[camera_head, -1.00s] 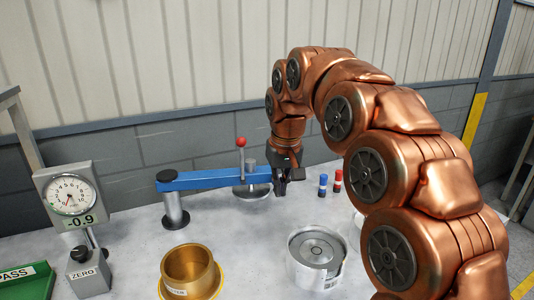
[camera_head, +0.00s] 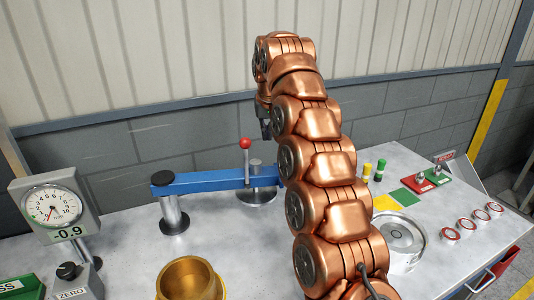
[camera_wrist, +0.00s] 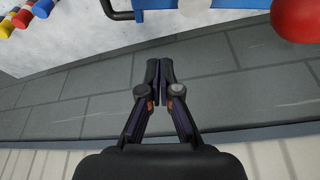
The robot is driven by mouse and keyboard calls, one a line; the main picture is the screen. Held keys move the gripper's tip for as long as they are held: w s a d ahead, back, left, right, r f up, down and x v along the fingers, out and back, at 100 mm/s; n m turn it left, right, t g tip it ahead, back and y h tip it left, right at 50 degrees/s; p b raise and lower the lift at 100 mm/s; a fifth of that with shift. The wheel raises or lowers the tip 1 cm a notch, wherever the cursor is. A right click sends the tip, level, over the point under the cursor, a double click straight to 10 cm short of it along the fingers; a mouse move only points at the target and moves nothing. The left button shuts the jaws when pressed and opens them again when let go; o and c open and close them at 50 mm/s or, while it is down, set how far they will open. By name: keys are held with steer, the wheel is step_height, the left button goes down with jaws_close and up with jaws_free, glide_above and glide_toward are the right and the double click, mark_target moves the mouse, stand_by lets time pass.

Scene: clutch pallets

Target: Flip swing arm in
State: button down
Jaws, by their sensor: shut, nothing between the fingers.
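The blue swing arm (camera_head: 208,181) reaches right from its grey post (camera_head: 173,212) on the table. A lever with a red ball knob (camera_head: 245,143) stands up near its right part, above a round metal disc (camera_head: 257,196). The swing arm's right end is hidden behind my arm. In the wrist view the blue arm (camera_wrist: 225,3), a black handle (camera_wrist: 117,10) and the red knob (camera_wrist: 298,18) show at the top edge. My gripper (camera_wrist: 160,62) is shut and empty, apart from the swing arm. In the head view it is mostly hidden behind my arm, near the wall.
A dial gauge (camera_head: 54,207) stands at the left, with a brass cup (camera_head: 188,279) at the front. A round metal fixture (camera_head: 400,240), coloured pegs (camera_head: 380,170) and red-rimmed rings (camera_head: 466,227) lie to the right. The block wall (camera_head: 110,150) is close behind the table.

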steer(key=shift+w, duration=0.7)
steer(key=shift+a, duration=0.25)
steer(key=shift+s+d+f+p, duration=0.1)
steer(key=shift+s+f+p, duration=0.1)
steer(key=shift+f+p, duration=1.6)
steer(key=shift+s+f+p, duration=0.15)
steer(key=shift+f+p, duration=0.5)
steer(key=shift+f, duration=2.25)
steer(key=shift+d, duration=0.1)
